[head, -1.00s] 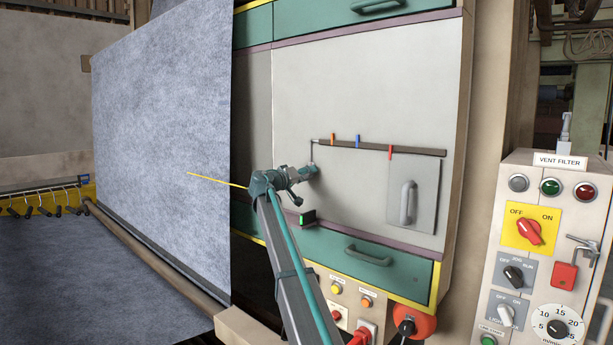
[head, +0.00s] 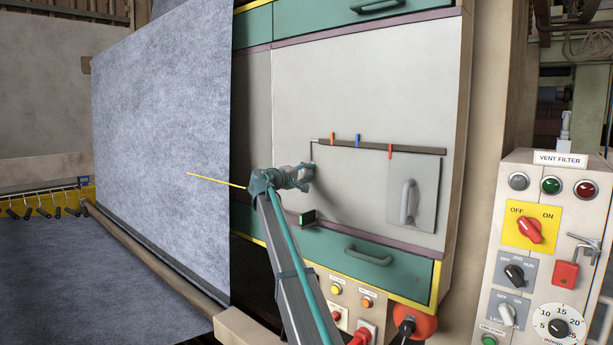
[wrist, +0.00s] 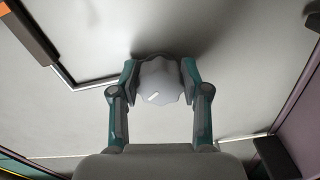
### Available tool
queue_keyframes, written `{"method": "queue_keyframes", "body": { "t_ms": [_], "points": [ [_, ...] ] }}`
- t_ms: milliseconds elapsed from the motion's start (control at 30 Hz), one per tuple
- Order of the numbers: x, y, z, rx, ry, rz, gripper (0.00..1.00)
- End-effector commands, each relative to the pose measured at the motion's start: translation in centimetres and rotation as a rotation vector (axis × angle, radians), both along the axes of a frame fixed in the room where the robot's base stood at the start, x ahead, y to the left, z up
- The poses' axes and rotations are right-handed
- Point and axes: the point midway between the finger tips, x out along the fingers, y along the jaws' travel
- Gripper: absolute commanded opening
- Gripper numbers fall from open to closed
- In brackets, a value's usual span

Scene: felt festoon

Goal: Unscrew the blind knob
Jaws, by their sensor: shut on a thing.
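The blind knob (wrist: 160,83) is a light grey, scalloped knob with a short white mark on its face. It stands out from the pale grey panel (head: 350,85). In the wrist view my gripper (wrist: 160,88) has one teal-and-grey finger on each side of the knob, shut on it. In the head view my gripper (head: 305,175) reaches the panel at its lower left. There the knob is largely hidden by the gripper.
A dark rail (head: 405,148) with red, orange and blue clips runs above and right of the gripper. A small hatch with a grey handle (head: 408,202) is to the right. A green drawer (head: 355,262) lies below. Grey felt (head: 165,130) hangs at left.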

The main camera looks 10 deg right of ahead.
Motion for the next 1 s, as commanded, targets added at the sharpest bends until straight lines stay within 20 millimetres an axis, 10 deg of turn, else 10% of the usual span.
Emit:
{"method": "queue_keyframes", "body": {
  "t_ms": [1000],
  "points": [
    [0.06, 0.10, 0.65, -0.599, 0.701, 0.001, 0.11]
  ]
}}
